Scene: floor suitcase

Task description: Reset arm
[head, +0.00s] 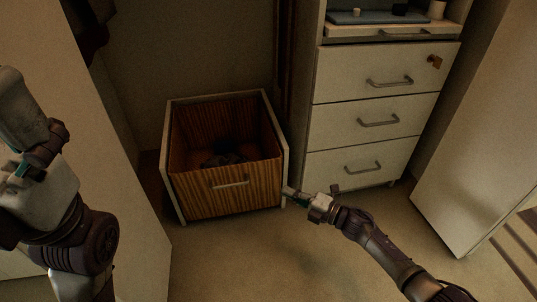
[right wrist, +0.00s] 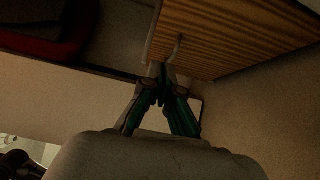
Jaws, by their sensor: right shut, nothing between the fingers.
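My right gripper (head: 290,192) is at the right front corner of a wooden box (head: 225,200) on the floor. The box has striped wood faces, a light frame and a handle on its front. In the right wrist view the fingers (right wrist: 162,70) are together, with nothing between them, close to the striped panel (right wrist: 225,40). I cannot tell whether they touch the box. My left arm (head: 50,200) is bent at the left edge of the head view. I cannot make out the fingers of my left gripper.
Dark items (head: 225,158) lie inside the box. A white drawer cabinet (head: 370,90) with several handles and a key in the top drawer stands right of it. A white panel (head: 475,150) leans at the right. The carpet (head: 240,260) in front is clear.

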